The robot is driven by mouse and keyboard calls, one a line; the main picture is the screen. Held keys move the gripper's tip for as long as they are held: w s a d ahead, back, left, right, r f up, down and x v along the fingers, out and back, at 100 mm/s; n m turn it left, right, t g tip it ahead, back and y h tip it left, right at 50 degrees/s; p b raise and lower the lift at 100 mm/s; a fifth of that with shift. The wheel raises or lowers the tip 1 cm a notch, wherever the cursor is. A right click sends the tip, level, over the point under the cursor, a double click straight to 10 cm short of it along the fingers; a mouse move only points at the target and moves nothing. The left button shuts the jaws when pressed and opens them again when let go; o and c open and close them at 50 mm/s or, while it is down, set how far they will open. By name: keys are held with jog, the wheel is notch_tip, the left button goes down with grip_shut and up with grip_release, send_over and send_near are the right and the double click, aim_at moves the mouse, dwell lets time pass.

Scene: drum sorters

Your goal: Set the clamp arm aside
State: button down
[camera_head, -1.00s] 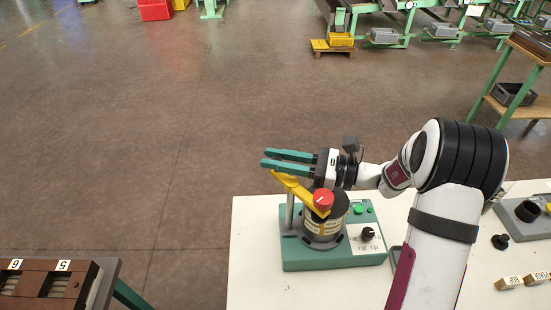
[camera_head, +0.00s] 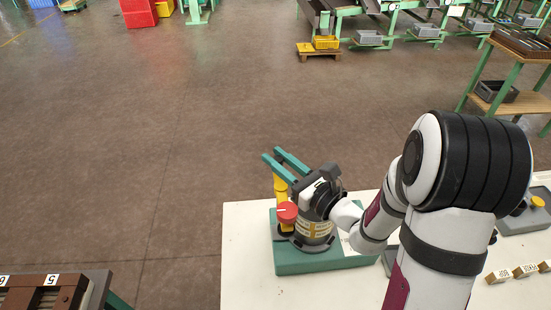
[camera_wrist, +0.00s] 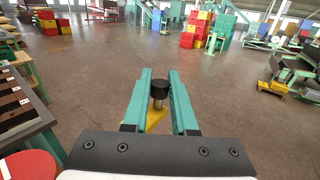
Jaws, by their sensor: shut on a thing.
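The yellow clamp arm (camera_head: 281,187) with its red knob (camera_head: 287,212) is over the left side of the teal fixture base (camera_head: 300,262). My gripper (camera_head: 272,155) is shut on the clamp arm. In the wrist view its teal fingers (camera_wrist: 161,75) flank a black-topped post (camera_wrist: 160,88) on the yellow arm. The red knob also shows in the wrist view (camera_wrist: 28,166) at the lower left. My gripper's body hides part of the drum's top and the fixture controls.
The fixture stands on a white table (camera_head: 248,240), whose left part is bare. Labelled wooden blocks (camera_head: 525,270) and a grey device (camera_head: 525,215) are at its right. A brown rack (camera_head: 45,292) stands apart at lower left. Open floor lies beyond.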

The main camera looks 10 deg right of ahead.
jog(key=shift+h, duration=0.3)
jog(key=c, duration=0.7)
grip_release()
notch_tip(320, 180, up, 4)
jog(key=shift+f, duration=0.1)
jog(key=s+d+r, duration=0.5)
jog(key=d+r, duration=0.2)
jog(key=d, duration=0.3)
jog(key=shift+d+r, duration=0.15)
jog(key=shift+d, duration=0.2)
